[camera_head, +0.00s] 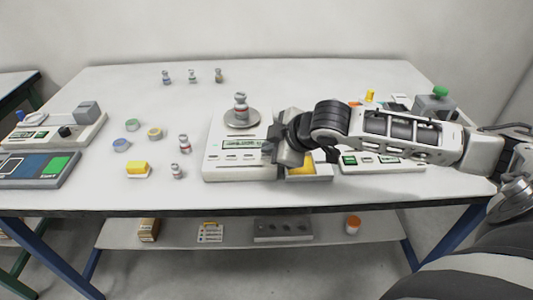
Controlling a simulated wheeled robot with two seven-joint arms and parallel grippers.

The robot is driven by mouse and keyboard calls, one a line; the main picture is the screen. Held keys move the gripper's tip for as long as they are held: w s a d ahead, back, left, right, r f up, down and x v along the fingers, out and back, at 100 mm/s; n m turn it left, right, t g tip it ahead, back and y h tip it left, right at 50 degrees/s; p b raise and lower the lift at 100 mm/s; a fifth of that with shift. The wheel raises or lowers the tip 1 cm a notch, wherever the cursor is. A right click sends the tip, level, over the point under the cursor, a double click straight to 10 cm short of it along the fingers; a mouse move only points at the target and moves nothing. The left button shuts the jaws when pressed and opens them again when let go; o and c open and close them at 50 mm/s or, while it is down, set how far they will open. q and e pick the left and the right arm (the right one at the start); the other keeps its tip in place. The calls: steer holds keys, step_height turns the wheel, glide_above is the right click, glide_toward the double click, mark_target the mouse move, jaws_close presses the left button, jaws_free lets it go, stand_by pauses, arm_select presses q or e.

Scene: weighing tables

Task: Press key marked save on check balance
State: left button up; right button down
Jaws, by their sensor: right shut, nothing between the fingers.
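A white balance (213,160) stands in the middle of the table, with a round pan (241,119) and a metal weight (240,103) on it. Its display and a row of small keys face the front; the key markings are too small to read, so I cannot tell which is save. My right gripper (270,152) is shut and empty at the balance's right front edge, over the end of the key row, and hides part of it. I cannot tell whether it touches a key. My left gripper is not in view.
A yellow-topped block (308,171) sits just right of the balance. Another white device (385,167) lies partly behind my right arm.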

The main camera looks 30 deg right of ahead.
steer(key=shift+f, duration=0.45)
stand_by(0.7)
steer(key=shift+r, duration=0.1)
steer(key=shift+r+p, duration=0.75)
steer(key=shift+p, duration=0.4)
step_height(320, 180, up, 5)
steer(key=p, duration=0.6)
stand_by(0.3)
